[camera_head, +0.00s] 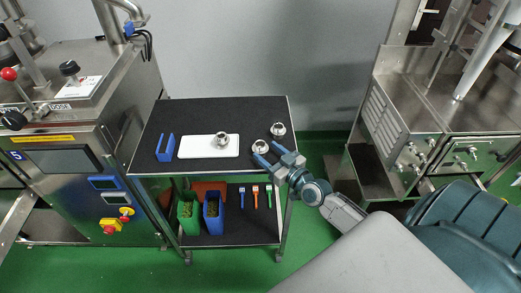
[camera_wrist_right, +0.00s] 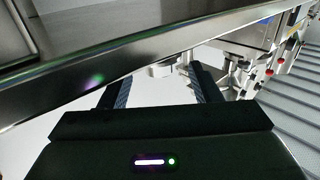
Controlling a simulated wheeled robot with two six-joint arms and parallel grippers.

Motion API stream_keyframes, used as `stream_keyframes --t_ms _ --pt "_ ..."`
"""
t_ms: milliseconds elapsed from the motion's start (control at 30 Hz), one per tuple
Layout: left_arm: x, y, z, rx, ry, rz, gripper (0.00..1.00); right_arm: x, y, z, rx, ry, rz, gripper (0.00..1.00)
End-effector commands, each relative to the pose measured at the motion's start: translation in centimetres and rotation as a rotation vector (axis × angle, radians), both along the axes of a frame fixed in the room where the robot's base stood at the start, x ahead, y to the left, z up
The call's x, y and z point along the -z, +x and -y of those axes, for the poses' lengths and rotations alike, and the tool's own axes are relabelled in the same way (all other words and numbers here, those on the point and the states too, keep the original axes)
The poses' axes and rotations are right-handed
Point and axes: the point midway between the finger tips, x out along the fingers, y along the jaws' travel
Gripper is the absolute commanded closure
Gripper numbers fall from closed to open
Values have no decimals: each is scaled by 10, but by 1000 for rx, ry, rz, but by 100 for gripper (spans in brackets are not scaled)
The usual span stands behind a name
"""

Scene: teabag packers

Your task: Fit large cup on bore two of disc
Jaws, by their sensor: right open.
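My right gripper (camera_head: 266,154) is open at the right front edge of the trolley top, with nothing seen between its fingers. It also shows open in the right wrist view (camera_wrist_right: 160,80). One metal cup (camera_head: 260,146) lies just beyond its fingertips, and a second metal cup (camera_head: 278,129) stands a little farther back to the right. A third metal cup (camera_head: 221,140) sits on a white plate (camera_head: 193,147). At this size I cannot tell which cup is the large one. I cannot make out a disc with bores. My left gripper is not in view.
The trolley's black top (camera_head: 225,108) is clear along the back. A blue forked holder (camera_head: 165,148) stands at its left. The lower shelf (camera_head: 245,225) carries green and blue bins and small coloured tools. Steel machines stand left (camera_head: 75,130) and right (camera_head: 395,125).

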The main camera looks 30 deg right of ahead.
Motion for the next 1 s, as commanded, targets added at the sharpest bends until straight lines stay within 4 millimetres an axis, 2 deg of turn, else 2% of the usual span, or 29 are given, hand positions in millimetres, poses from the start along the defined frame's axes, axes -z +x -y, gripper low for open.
stream_keyframes --t_ms 100,233,567,733,1000 --pt "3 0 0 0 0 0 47 -1 20 -1 1 2 4 43" --pt "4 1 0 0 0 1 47 -1 34 -3 1 1 2 43" --pt "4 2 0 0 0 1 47 -1 40 -4 -1 1 0 43" --pt "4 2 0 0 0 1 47 -1 40 -4 -1 1 0 76" --pt "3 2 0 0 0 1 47 -1 40 -4 -1 0 0 77"
